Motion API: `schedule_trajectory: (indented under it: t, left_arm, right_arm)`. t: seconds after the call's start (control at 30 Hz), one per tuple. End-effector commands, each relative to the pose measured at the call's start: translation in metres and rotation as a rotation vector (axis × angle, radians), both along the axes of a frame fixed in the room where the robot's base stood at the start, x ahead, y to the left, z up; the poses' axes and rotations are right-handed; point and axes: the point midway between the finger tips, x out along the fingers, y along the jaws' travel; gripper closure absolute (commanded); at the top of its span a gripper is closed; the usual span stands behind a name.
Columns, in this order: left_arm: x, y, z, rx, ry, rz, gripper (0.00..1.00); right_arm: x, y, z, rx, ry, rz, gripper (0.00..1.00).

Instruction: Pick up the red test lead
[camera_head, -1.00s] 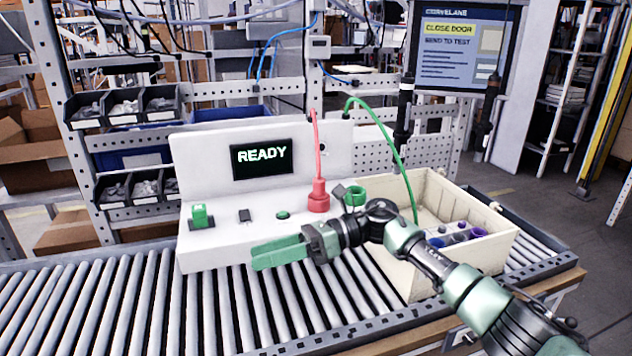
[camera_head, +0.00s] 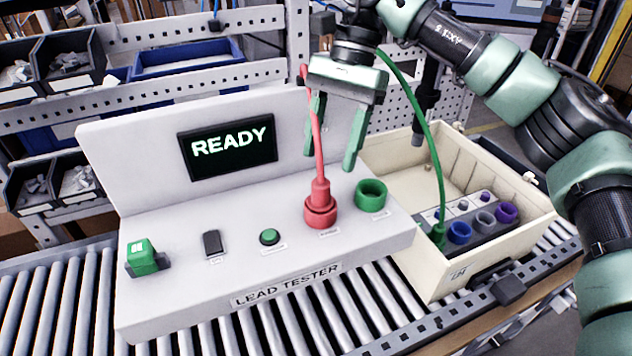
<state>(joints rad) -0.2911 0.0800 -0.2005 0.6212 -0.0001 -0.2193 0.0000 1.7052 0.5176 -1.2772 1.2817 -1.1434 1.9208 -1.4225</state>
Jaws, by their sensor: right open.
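The red test lead (camera_head: 320,190) stands upright with its plug in the red socket (camera_head: 320,214) on the white lead tester (camera_head: 160,305). Its cable rises from the plug and passes up by my right gripper. My right gripper (camera_head: 331,160) points down above the plug, open, with its two green fingers apart. The cable runs between or just in front of the fingers; I cannot tell which. The fingertips are above the plug and do not appear to touch it. My left gripper is not in view.
A green socket (camera_head: 371,196) stands empty right of the red one. A green lead (camera_head: 438,180) runs down into a cream crate (camera_head: 465,268), which holds a block with coloured sockets. The tester's screen (camera_head: 228,146) reads READY. A roller conveyor (camera_head: 60,310) lies underneath.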

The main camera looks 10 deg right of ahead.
Motion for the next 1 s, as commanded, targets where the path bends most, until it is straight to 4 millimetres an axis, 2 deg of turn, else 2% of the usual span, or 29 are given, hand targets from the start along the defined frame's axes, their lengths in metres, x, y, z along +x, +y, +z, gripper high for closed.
schedule_trajectory:
  t: [0.03, 0.1, 0.2, 0.33, 0.5, 0.63, 0.77, 0.8, 0.97, 1.0]
  left_arm:
    - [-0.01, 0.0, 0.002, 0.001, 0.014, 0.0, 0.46]
    - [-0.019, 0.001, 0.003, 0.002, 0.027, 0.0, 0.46]
    - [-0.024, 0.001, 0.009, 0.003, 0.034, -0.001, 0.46]
    - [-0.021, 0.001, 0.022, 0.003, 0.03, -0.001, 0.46]
    - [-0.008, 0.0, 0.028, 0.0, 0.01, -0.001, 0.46]
    - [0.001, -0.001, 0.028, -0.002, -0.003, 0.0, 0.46]
    - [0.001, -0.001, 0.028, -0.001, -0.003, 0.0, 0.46]
    - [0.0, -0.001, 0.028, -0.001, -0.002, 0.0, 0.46]
    - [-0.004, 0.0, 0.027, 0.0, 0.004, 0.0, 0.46]
    - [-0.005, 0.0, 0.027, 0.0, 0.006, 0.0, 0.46]
  right_arm:
    - [-0.002, 0.001, -0.005, -0.001, 0.002, 0.0, 0.46]
    - [-0.004, 0.003, -0.013, 0.0, 0.004, -0.001, 0.46]
    - [-0.008, 0.007, -0.021, 0.0, 0.004, -0.001, 0.46]
    - [-0.015, 0.014, -0.037, 0.001, 0.005, -0.001, 0.46]
    - [-0.02, 0.021, -0.058, 0.003, 0.003, -0.002, 0.46]
    - [-0.021, 0.022, -0.063, 0.004, 0.003, -0.004, 0.46]
    - [-0.021, 0.022, -0.063, 0.004, 0.003, -0.004, 0.46]
    - [-0.021, 0.022, -0.063, 0.004, 0.003, -0.004, 0.52]
    - [-0.021, 0.022, -0.062, 0.004, 0.003, -0.004, 0.96]
    - [-0.021, 0.022, -0.062, 0.004, 0.003, -0.004, 1.0]
